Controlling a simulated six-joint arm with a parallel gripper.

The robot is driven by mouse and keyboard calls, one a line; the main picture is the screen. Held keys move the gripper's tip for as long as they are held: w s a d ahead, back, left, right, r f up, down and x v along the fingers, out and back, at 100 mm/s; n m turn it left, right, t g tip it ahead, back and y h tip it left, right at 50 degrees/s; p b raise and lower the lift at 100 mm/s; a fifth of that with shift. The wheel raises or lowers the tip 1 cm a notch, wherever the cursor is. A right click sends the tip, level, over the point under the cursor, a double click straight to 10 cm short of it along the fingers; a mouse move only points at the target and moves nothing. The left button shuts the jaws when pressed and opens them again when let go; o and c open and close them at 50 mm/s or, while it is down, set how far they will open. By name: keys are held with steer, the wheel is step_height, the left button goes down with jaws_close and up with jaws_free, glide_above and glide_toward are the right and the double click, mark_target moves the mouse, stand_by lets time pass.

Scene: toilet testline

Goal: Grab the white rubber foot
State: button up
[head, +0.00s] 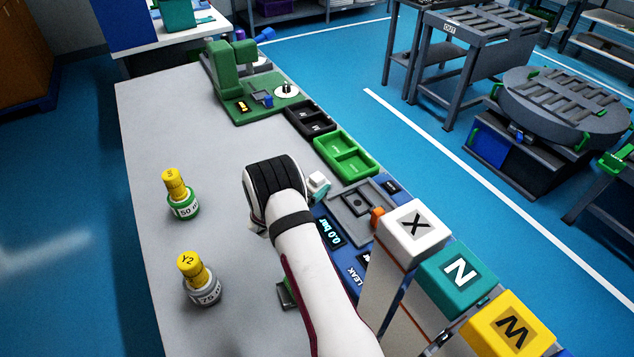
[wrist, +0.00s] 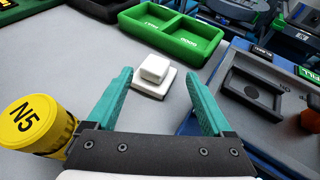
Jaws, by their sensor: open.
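The white rubber foot (wrist: 153,78) is a small stepped white block, a smaller block on a wider square base. It sits on the grey bench top ahead of my gripper. In the head view the white foot (head: 318,184) shows just right of my wrist. My gripper (wrist: 160,88) is open in the wrist view, with its two teal fingers apart. The foot appears between and slightly beyond the fingertips, with clear space on both sides.
A green two-compartment tray (wrist: 172,31) lies beyond the foot. A blue test station with a grey recessed plate (wrist: 252,93) stands at right. A yellow-capped N5 bottle (wrist: 35,125) is close at left. Two yellow-topped pieces (head: 182,195) (head: 198,280) stand on the bench's left.

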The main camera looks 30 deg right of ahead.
mark_target(316, 177)
steer(key=x, duration=0.5)
steer(key=shift+w+r, duration=0.1)
steer(key=shift+w, duration=0.3)
jaws_close()
